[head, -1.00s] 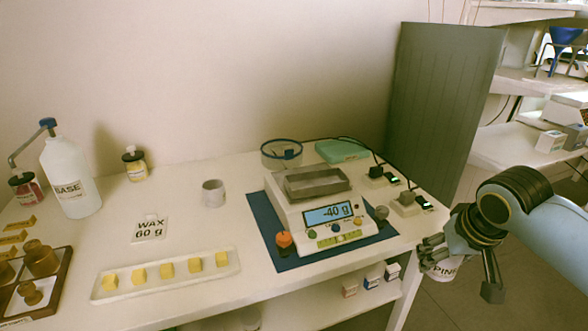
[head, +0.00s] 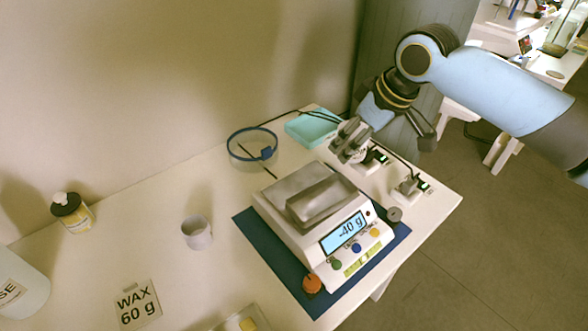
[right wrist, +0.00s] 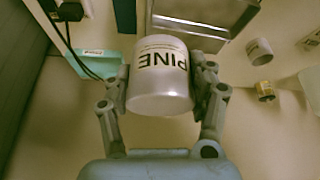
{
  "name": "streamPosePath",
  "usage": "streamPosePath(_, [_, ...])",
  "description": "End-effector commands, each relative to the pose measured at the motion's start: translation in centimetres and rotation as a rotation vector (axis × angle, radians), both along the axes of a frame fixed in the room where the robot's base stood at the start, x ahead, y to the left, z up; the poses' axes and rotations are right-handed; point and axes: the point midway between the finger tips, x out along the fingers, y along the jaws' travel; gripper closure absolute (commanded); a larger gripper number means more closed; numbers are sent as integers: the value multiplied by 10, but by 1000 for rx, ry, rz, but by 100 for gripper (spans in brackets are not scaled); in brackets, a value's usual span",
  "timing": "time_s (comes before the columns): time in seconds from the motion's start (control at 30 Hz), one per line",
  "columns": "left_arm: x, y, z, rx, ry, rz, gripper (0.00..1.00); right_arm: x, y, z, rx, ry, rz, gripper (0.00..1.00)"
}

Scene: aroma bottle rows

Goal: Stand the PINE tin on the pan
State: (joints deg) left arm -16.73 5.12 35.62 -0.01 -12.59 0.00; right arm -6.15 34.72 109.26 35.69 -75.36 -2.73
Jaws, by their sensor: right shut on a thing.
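My right gripper (head: 350,143) is shut on the white PINE tin (right wrist: 160,75), whose label reads upside down in the right wrist view. In the head view the gripper is behind and right of the scale, and I cannot make out the tin clearly there. The pan (head: 318,198) is a grey metal tray on top of the white scale (head: 350,245), whose display reads -40 g. The pan also shows beyond the tin in the right wrist view (right wrist: 212,18). The tin is apart from the pan. My left gripper is not in view.
A grey cup (head: 196,233) and WAX 60 g card (head: 137,304) are left.

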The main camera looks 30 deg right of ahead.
Motion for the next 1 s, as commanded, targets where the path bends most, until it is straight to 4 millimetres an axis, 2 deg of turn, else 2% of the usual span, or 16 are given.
streamPosePath(0.1, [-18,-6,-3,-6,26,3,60,21,21,-16,14,-2,-4,76])
streamPosePath(0.2, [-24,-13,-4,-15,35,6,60,40,39,-31,12,-1,-4,76])
streamPosePath(0.33, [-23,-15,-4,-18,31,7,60,60,58,-48,9,1,-1,76])
streamPosePath(0.43, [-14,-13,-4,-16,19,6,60,71,66,-57,5,1,-1,76])
streamPosePath(0.63, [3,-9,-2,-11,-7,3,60,77,71,-71,2,4,-1,76])
streamPosePath(0.8, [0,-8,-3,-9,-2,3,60,76,72,-97,3,4,-2,76])
streamPosePath(1.0, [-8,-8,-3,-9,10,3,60,76,71,-103,1,1,-1,76])
